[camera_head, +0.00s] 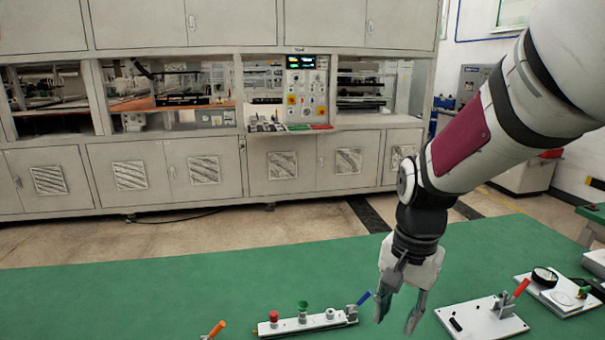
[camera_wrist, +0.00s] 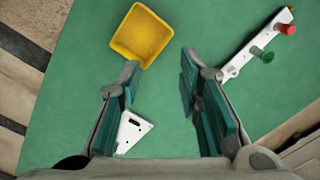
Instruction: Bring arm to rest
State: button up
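My arm reaches in from the upper right of the head view and points down over the green table (camera_head: 200,285). My gripper (camera_head: 398,325) hangs above the table with its two fingers apart. In the wrist view my gripper (camera_wrist: 163,100) is open, with green table surface and nothing held between the fingers. How high the fingertips are above the table is hard to tell.
A white strip with red and green knobs (camera_head: 308,325) lies left of my gripper. A white plate (camera_head: 480,322) and a gauge fixture (camera_head: 545,277) lie right. A yellow bin (camera_wrist: 141,36) shows in the wrist view. Grey cabinets (camera_head: 200,170) stand behind.

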jog(key=s+d+r+n+t, duration=0.1)
jog(key=s+r+n, duration=0.3)
jog(key=s, duration=0.4)
jog(key=s+d+r+n+t, duration=0.2)
jog(key=s+r+n+t, duration=0.1)
jog(key=s+r, duration=0.3)
jog(key=shift+s+d+r+n+t+h, duration=0.25)
jog(key=shift+s+n, duration=0.35)
jog(key=shift+s, duration=0.45)
